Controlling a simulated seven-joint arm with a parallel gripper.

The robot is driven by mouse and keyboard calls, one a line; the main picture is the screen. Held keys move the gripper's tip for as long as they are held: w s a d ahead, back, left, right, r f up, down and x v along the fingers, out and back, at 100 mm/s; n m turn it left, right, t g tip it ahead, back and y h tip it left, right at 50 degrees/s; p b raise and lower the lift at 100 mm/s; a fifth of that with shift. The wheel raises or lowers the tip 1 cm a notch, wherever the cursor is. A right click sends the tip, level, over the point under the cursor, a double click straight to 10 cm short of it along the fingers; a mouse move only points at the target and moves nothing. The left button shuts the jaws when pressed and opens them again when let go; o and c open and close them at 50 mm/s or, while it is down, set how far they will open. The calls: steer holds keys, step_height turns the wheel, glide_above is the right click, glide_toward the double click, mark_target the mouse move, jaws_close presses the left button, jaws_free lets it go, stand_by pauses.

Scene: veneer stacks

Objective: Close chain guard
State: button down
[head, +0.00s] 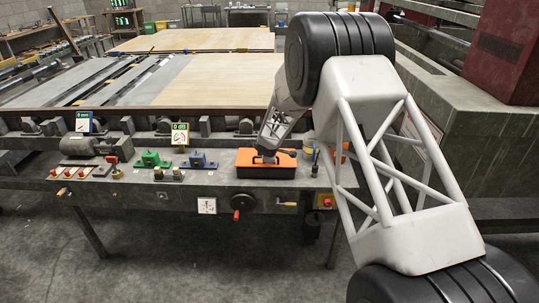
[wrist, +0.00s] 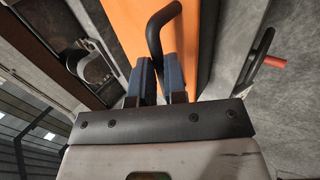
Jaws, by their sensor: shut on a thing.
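The chain guard (head: 246,165) is an orange cover over a dark base on the front bench, right of centre in the head view. It lies flat there; a gap under it cannot be made out. In the wrist view the orange guard (wrist: 118,22) fills the top middle, and its bent black handle (wrist: 155,32) rises toward me. My gripper (wrist: 160,72) has its blue-padded fingers shut on the handle. In the head view my gripper (head: 267,153) is just above the guard; the arm hides part of the bench to its right.
Green (head: 150,159) and blue (head: 198,160) blocks sit left of the guard. A red knob (head: 237,215) and a switch (head: 325,202) are on the bench front. A motor (head: 92,146) stands at the left. Veneer sheets (head: 222,80) lie behind. The floor in front is clear.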

steer(key=shift+s+f, duration=0.15)
steer(key=c, duration=1.2)
jaws_free()
steer(key=shift+o, duration=0.2)
steer(key=v, duration=0.7)
steer(key=shift+s+r, duration=0.2)
steer(key=shift+r, duration=0.15)
